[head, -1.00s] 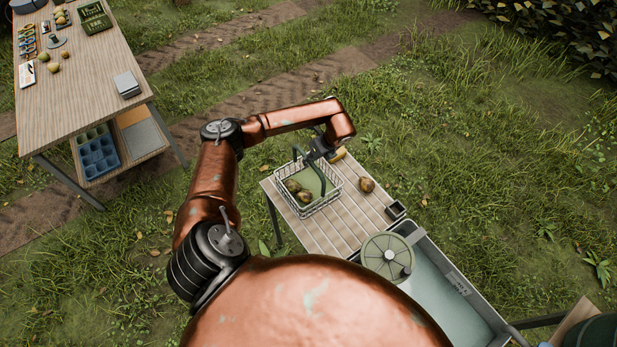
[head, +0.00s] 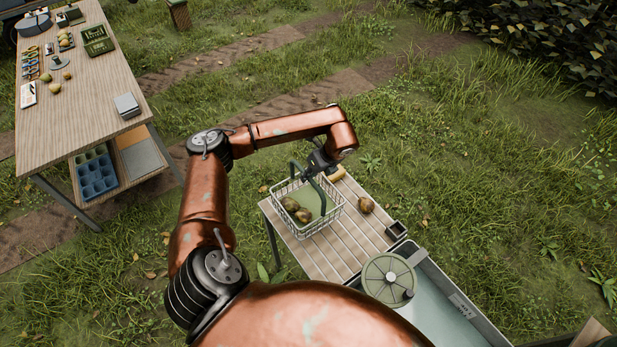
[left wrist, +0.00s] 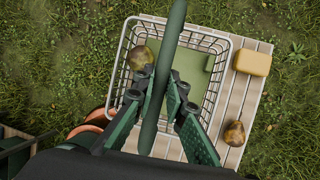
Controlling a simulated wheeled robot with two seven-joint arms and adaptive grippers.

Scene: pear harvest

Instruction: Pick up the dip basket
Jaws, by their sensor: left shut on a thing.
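The dip basket (head: 290,228) is a white wire basket with a green arched handle (head: 298,178). It is at the far end of the slatted shelf (head: 340,245), and I cannot tell whether it touches the slats. Brown-patched pears (head: 303,215) lie inside over a green bottom. My left gripper (head: 320,168) is shut on the handle above the basket. In the left wrist view, the fingers (left wrist: 160,100) close on the green bar, with the basket rim (left wrist: 225,45) below; one pear (left wrist: 140,56) shows inside. My right gripper is not in view.
A loose pear (head: 366,205) and a yellow block (left wrist: 252,62) lie on the shelf right of the basket. A water basin (head: 440,305) with a round green lid (head: 388,279) adjoins the near end. A wooden table (head: 85,85) stands at upper left. Grass surrounds the shelf.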

